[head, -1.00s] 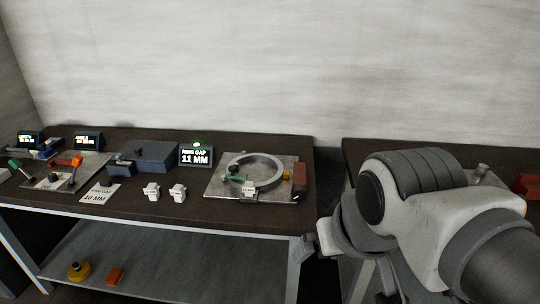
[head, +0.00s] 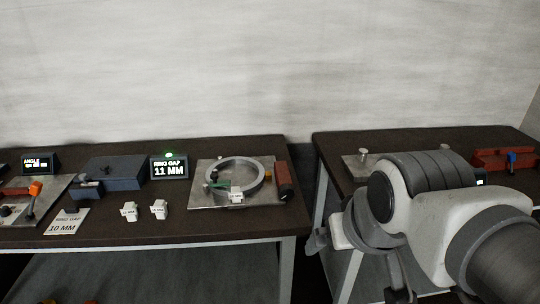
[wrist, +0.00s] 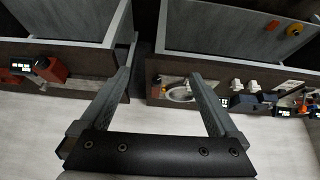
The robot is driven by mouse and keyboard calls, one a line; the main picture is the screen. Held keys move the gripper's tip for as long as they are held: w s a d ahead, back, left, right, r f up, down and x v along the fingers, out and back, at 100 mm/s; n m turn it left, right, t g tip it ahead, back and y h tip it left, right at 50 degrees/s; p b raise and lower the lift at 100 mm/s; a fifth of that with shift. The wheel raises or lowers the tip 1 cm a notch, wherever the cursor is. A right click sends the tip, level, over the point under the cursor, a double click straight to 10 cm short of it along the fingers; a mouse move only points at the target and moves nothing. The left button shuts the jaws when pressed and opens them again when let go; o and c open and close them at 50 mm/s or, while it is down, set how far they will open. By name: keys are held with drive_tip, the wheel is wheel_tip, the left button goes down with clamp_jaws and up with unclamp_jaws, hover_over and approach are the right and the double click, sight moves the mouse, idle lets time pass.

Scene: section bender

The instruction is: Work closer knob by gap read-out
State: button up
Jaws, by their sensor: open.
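The gap read-out (head: 169,168) shows "RING GAP 11 MM" under a green light at the back of the left bench. A grey ring (head: 261,179) lies on a metal plate (head: 208,201) to its right. A red block (head: 282,176) with a dark round end (head: 286,192), which may be the closer knob, stands at the plate's right edge. A card (head: 66,222) reads "RING GAP 10 MM". My gripper (wrist: 161,77) is open and empty in the wrist view, away from the plate. The ring shows small and inverted there (wrist: 181,99).
Two small white labelled blocks (head: 128,212) and a blue-grey box (head: 117,172) stand on the left bench (head: 235,223). An angle display (head: 40,164) is further left. A second bench (head: 335,148) with a red fixture (head: 503,160) is right, across a narrow gap.

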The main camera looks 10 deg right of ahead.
drive_tip(key=w+f+n+t+b, duration=0.1)
drive_tip(key=w+f+t+b, duration=0.15)
drive_tip(key=w+f, duration=0.5)
drive_tip(key=n+t+y+b, duration=0.2)
drive_tip(key=t+b, duration=0.8)
drive_tip(key=b, duration=0.4)
approach(287, 194)
drive_tip(key=shift+g, duration=0.25)
drive_tip(key=w, duration=0.5)
drive_tip(key=w+b, duration=0.1)
drive_tip(key=w, duration=0.2)
drive_tip(key=shift+w+a+r, duration=0.25)
drive_tip(key=shift+w+a, duration=0.1)
drive_tip(key=shift+a, duration=0.05)
